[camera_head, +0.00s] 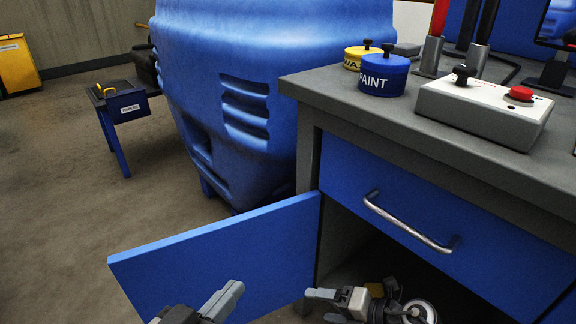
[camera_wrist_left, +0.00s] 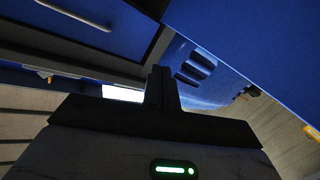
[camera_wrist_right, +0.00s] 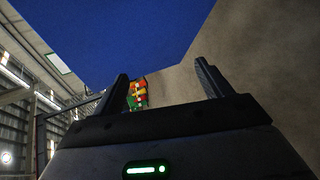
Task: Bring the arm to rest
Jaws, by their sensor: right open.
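My left gripper (camera_head: 232,290) is low in the head view, in front of the open blue cabinet door (camera_head: 215,255). In the left wrist view its two dark fingers (camera_wrist_left: 163,88) are together, with nothing visible between them. My right gripper (camera_head: 318,296) is to its right, low in front of the open cabinet below the drawer. In the right wrist view its fingers (camera_wrist_right: 165,82) stand apart and nothing is held between them. Whether either gripper touches the door cannot be told.
A grey workbench (camera_head: 450,155) stands at the right, with a blue drawer (camera_head: 430,220) and a metal handle (camera_head: 410,224). A blue PAINT weight (camera_head: 383,78), a yellow weight (camera_head: 358,60) and a red-button box (camera_head: 485,110) are on top. Open floor lies at left.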

